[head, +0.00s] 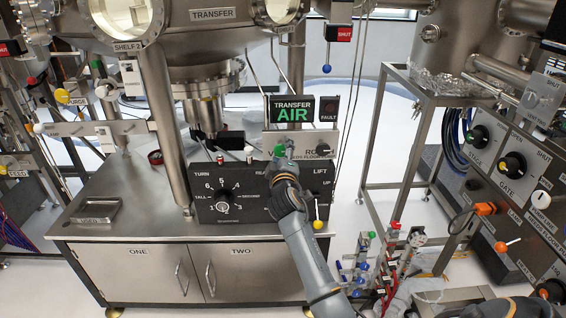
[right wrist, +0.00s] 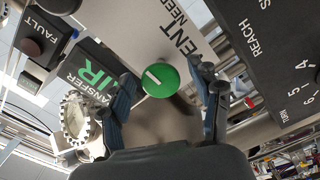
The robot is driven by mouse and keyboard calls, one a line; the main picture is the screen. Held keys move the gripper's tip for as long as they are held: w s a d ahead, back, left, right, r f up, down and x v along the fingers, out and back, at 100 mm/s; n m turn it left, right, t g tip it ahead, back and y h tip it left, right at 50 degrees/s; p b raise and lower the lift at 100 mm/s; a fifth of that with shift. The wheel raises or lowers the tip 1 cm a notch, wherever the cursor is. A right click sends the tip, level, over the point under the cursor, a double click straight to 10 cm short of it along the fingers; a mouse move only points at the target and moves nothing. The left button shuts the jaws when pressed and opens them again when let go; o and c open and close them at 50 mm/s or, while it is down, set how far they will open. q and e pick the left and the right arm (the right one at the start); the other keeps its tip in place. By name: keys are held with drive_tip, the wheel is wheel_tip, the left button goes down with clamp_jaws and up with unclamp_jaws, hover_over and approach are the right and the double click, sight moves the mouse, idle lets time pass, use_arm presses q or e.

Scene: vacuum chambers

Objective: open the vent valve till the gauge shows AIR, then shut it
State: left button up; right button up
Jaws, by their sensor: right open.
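The gauge (head: 292,109) on the transfer chamber reads TRANSFER AIR in green letters. Part of it also shows in the right wrist view (right wrist: 88,75). The vent valve is a round green knob (right wrist: 160,77) with a white line, on a white plate lettered VENT. In the head view the knob (head: 280,151) is partly hidden by my right gripper (head: 283,163). In the right wrist view my right gripper (right wrist: 166,88) is open, with one finger on each side of the knob and gaps showing. I cannot tell from the line whether the valve is open or shut. My left gripper is out of view.
A dark FAULT lamp (head: 328,109) stands right of the gauge. The black panel (head: 235,192) with a numbered dial and the LIFT lever (head: 317,223) lies close below the valve. A steel frame (head: 375,150) stands to the right. The bench top at left is mostly clear.

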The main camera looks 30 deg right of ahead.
drive_tip(key=v, duration=1.1)
drive_tip(key=shift+s+a+f, duration=0.1)
drive_tip(key=shift+s+a, duration=0.05)
drive_tip(key=a+f+n+g+y, duration=0.1)
drive_tip(key=a+f+y, duration=0.15)
drive_tip(key=f, duration=0.75)
drive_tip(key=a+f+g+y, duration=0.1)
drive_tip(key=a+f+y, duration=0.15)
drive_tip(key=f, duration=0.65)
drive_tip(key=s+a+f+g+y, duration=0.15)
drive_tip(key=s+f, duration=0.25)
drive_tip(key=f, duration=0.4)
drive_tip(key=s+a+f+g+p, duration=0.1)
drive_tip(key=s+a+f+g, duration=0.2)
drive_tip(key=f, duration=0.4)
drive_tip(key=s+a+f+y, duration=0.15)
drive_tip(key=s+f, duration=0.25)
drive_tip(key=f, duration=0.4)
drive_tip(key=s+a+f+m+g, duration=0.2)
drive_tip(key=s+a+f+g, duration=0.15)
drive_tip(key=s+f, duration=1)
drive_tip(key=s+f+m+g, duration=0.1)
drive_tip(key=s+f+g, duration=0.1)
drive_tip(key=s, duration=1.1)
drive_tip(key=s+d+f+m+g+y, duration=0.1)
drive_tip(key=s+f, duration=0.3)
drive_tip(key=s, duration=0.9)
drive_tip(key=shift+s+f+m+g+p, duration=0.25)
drive_tip(key=shift+m+g+p, duration=0.2)
drive_tip(key=shift+m+g, duration=0.2)
